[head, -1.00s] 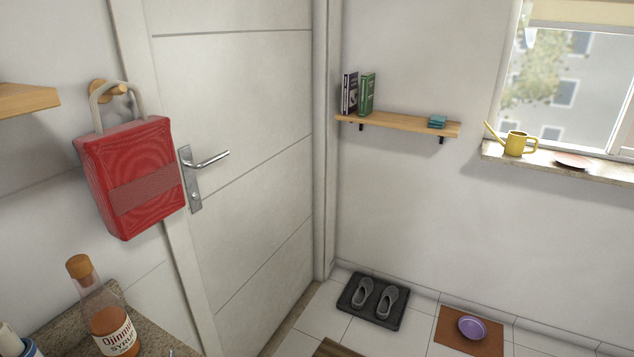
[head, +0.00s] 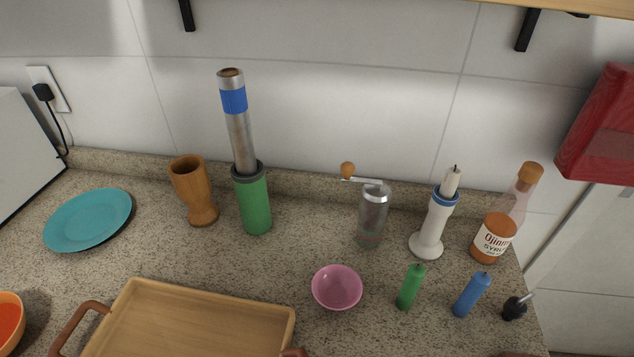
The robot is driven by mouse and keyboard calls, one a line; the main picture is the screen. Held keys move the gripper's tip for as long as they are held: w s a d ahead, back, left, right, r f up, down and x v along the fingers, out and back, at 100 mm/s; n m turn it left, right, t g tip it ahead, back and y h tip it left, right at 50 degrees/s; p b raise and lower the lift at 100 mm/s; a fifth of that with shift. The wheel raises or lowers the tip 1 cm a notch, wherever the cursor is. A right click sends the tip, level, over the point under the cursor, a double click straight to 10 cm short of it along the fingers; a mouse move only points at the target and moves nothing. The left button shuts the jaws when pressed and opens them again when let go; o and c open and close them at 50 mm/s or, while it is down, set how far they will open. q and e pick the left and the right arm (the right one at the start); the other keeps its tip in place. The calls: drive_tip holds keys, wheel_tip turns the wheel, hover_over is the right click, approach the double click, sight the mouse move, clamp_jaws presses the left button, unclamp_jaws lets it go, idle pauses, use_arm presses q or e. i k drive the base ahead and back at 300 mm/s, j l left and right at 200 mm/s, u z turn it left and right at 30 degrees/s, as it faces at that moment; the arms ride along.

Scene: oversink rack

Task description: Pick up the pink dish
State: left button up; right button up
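The pink dish (head: 337,288) is a small round bowl standing upright on the speckled stone counter, in the lower middle of the head view. It looks empty. It stands to the right of a wooden tray and to the left of a green lighter-like item (head: 411,287). Nothing covers it. Neither of my grippers shows in the head view.
The wooden tray (head: 190,322) with brown handles is at the front. Behind the dish stand a grinder (head: 373,215), a white candle holder (head: 432,226) and a syrup bottle (head: 497,232). A blue item (head: 471,294) is right. A teal plate (head: 88,220) lies far left.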

sight(334, 287)
drive_tip(key=k+j+u, duration=0.15)
drive_tip(key=u, duration=0.3)
drive_tip(key=k+j+u, duration=0.2)
drive_tip(key=u, duration=0.25)
